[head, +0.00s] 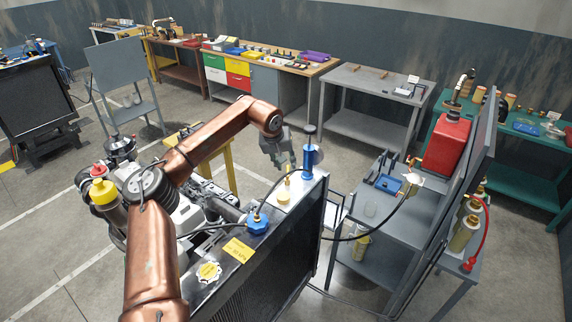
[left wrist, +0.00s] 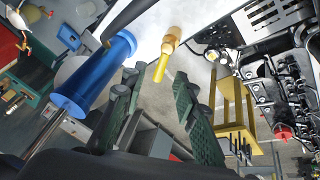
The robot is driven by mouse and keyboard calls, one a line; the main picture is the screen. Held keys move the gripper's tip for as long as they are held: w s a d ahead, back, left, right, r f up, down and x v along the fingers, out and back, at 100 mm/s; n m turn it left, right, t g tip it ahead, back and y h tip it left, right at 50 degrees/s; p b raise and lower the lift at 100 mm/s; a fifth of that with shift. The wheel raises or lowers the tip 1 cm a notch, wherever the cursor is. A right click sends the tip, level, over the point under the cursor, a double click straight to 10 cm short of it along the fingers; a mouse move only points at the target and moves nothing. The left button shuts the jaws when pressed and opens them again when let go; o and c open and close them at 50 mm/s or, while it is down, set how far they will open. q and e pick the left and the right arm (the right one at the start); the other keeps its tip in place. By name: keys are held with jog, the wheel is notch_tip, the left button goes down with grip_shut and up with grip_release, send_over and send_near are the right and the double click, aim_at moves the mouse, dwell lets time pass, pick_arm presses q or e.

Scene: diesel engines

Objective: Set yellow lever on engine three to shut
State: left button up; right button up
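The yellow lever (left wrist: 162,66) sits on a brass valve (left wrist: 173,38) in the left wrist view, just beyond my fingertips. In the head view the brass valve (head: 287,180) stands upright on top of the radiator, partly behind my gripper. My left gripper (head: 283,165) is above and close to it, pointing down. In the left wrist view my left gripper (left wrist: 160,88) has its two dark green fingers spread, with nothing between them; the lever appears ahead of the gap, and contact does not show. My right gripper is not in view.
A blue cylinder (head: 307,160) stands right beside the valve and close to my fingers. The black radiator (head: 268,262) carries a blue cap (head: 257,224) and a yellow label (head: 238,249). A black hose (head: 335,239) loops to the right. A grey cart (head: 405,221) stands right.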

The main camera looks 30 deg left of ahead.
pick_arm(q)
jog(key=shift+x, duration=0.85)
jog(key=shift+c, duration=0.3)
grip_shut()
